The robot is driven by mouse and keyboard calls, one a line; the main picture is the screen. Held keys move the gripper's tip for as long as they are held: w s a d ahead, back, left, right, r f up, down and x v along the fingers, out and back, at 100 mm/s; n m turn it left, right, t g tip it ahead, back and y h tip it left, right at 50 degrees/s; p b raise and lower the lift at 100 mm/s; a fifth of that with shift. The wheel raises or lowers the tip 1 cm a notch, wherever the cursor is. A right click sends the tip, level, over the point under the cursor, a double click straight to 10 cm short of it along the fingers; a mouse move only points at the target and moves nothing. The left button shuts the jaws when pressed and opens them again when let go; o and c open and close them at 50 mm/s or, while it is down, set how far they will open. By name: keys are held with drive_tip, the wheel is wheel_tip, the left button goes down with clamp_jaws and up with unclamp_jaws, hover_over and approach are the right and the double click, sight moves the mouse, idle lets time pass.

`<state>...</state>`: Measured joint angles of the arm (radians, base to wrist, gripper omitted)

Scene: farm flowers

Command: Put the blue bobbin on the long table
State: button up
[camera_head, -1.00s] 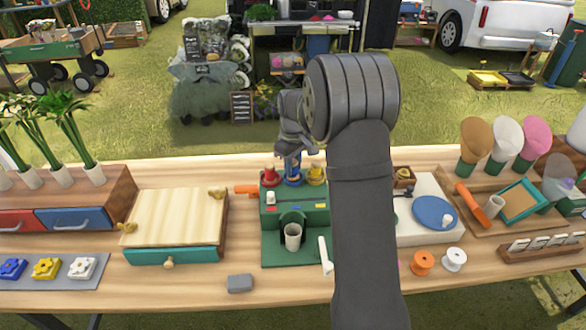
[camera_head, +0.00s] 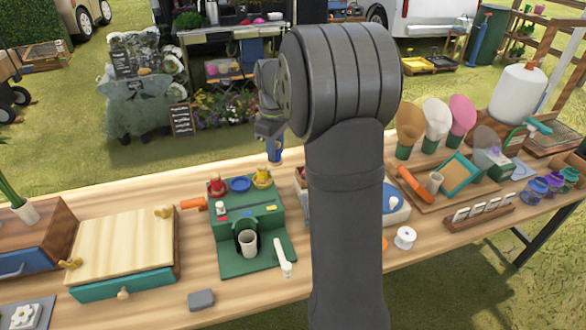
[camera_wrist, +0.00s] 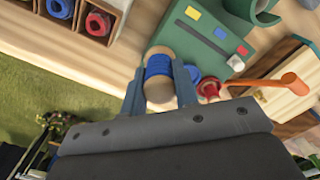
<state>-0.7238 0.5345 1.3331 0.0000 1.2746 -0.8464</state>
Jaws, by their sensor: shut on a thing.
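My gripper (camera_wrist: 160,78) is shut on the blue bobbin (camera_wrist: 158,66), a pale wooden spool wound with blue thread, gripped between both fingers. In the head view the gripper (camera_head: 272,140) shows beyond my arm, with the bobbin (camera_head: 275,156) small and partly hidden in it. The bobbin is above the far part of the long wooden table (camera_head: 120,200), to the right of the green machine (camera_head: 245,225).
A wooden rack (camera_wrist: 120,6) with blue and red spools in its compartments lies near the gripper. An orange handle (camera_head: 193,204) sticks out left of the machine. The pale-topped drawer box (camera_head: 125,240) stands further left. Bare table shows behind the machine.

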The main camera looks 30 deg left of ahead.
drive_tip(key=w+a+f, duration=0.2)
drive_tip(key=a+f, duration=0.2)
drive_tip(key=a, duration=0.9)
hover_over(194, 185)
wheel_tip(194, 185, down, 11)
drive_tip(key=shift+w+d+f, duration=0.1)
drive_tip(key=shift+f, duration=2.2)
drive_tip(key=shift+f, duration=0.1)
drive_tip(key=o, duration=1)
drive_tip(key=shift+c, duration=0.2)
